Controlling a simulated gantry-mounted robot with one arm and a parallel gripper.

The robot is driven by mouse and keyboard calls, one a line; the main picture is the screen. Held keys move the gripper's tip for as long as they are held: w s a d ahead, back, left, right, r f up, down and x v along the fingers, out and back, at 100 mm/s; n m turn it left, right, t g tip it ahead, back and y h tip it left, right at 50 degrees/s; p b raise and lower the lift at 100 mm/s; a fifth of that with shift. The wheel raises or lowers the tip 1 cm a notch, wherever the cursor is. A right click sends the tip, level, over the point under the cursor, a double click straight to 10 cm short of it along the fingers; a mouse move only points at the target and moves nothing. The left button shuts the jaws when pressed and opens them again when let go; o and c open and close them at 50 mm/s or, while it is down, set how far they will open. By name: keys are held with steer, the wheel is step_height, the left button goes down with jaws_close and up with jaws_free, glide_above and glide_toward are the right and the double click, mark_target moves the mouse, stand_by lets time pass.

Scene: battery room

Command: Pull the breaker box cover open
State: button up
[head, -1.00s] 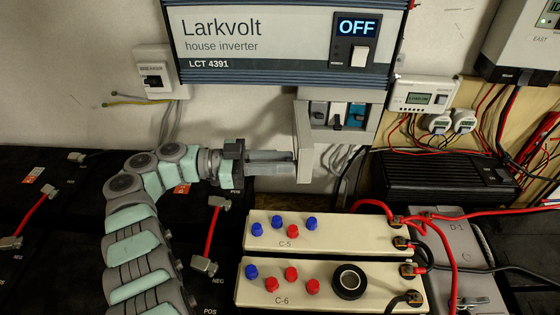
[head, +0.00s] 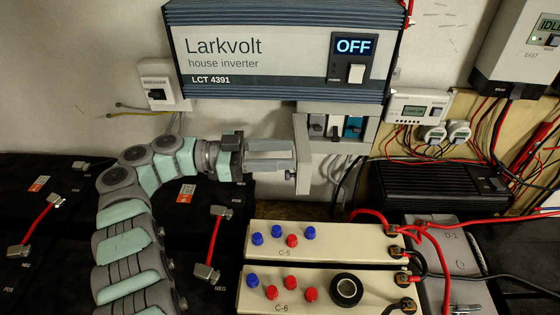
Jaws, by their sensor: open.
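The breaker box (head: 360,150) hangs on the wall below the inverter. Its grey cover (head: 303,150) stands swung out at the box's left side, seen nearly edge-on, and the breakers inside are exposed. A small dark knob (head: 290,175) shows at the cover's left face, just below the fingertips. My gripper (head: 288,156) points right from the left, its fingers spread with a gap between them and nothing held. The fingertips are right beside the cover's left face; whether they touch it I cannot tell.
The house inverter (head: 285,50) is above, its display reading OFF. A small breaker switch (head: 155,93) is on the wall at left. Battery C-5 (head: 350,240), battery C-6 (head: 375,290) and a black finned unit (head: 435,185) stand below. Cables crowd the right.

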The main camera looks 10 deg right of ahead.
step_height(320, 180, up, 14)
steer(key=p, duration=0.4)
steer(key=shift+f, duration=0.15)
steer(key=shift+c, duration=0.2)
